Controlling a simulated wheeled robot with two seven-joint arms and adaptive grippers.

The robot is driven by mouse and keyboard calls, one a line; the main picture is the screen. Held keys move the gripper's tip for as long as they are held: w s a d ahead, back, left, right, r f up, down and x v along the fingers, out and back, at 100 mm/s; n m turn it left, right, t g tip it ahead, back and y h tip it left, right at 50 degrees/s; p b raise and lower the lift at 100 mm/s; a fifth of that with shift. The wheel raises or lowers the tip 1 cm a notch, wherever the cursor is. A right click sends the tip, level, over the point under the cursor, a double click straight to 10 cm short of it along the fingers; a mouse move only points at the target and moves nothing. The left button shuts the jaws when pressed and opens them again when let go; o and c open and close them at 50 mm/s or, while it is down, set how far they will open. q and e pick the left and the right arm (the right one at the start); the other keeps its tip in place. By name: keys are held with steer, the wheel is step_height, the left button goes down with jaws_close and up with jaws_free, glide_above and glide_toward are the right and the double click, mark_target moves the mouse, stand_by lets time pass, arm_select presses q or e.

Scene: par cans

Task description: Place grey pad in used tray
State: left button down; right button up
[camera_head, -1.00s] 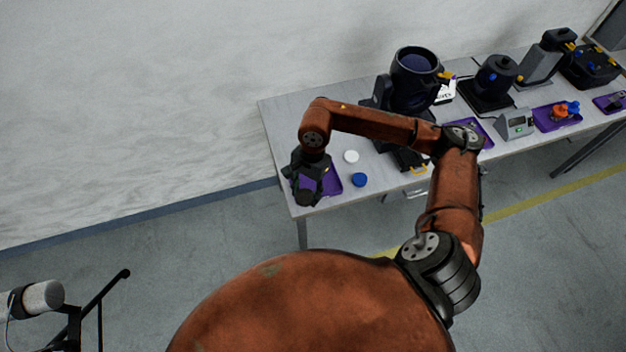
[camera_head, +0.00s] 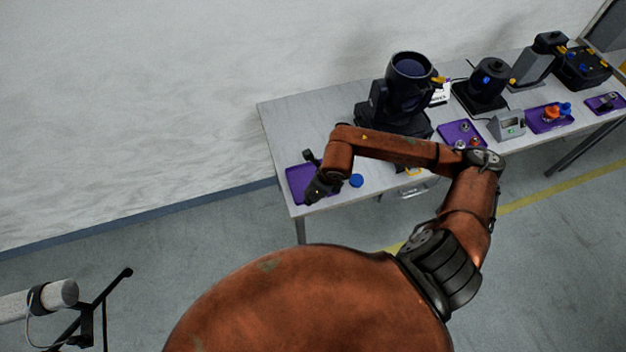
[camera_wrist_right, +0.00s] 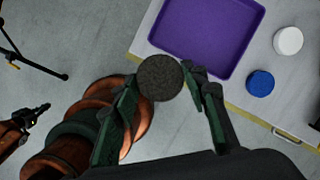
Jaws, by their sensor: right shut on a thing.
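The grey pad (camera_wrist_right: 160,77) is a dark, speckled round disc in the right wrist view. My right gripper (camera_wrist_right: 168,80) is shut on it, with a finger at either side. The purple tray (camera_wrist_right: 212,28) at the table's left end looks empty where it shows; in the head view (camera_head: 297,178) my right gripper (camera_head: 316,190) hides part of it.
A blue cap (camera_wrist_right: 260,83) and a white cap (camera_wrist_right: 288,41) lie right of the tray; the arm hides the white one in the head view. A large black lamp (camera_head: 408,85) stands behind. Other purple trays (camera_head: 450,130) with small parts lie further right.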

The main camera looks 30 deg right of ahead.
steer(key=w+d+f, duration=0.2)
steer(key=w, duration=0.1)
steer(key=w+d+f+p, duration=0.1)
steer(key=w+f, duration=0.2)
steer(key=w+d+f, duration=0.2)
steer(key=w, duration=0.1)
steer(key=shift+w+d+f, duration=0.25)
steer(key=shift+d+f, duration=0.05)
steer(key=shift+f, duration=0.1)
steer(key=shift+w+d+f, duration=0.25)
steer(key=shift+w+f, duration=0.05)
steer(key=shift+f, duration=0.2)
steer(key=x, duration=0.2)
steer(key=p+x, duration=0.1)
steer(key=shift+s+d, duration=0.2)
steer(key=shift+s, duration=0.1)
steer(key=shift+f, duration=0.2)
steer(key=shift+f, duration=0.2)
steer(key=o, duration=0.8)
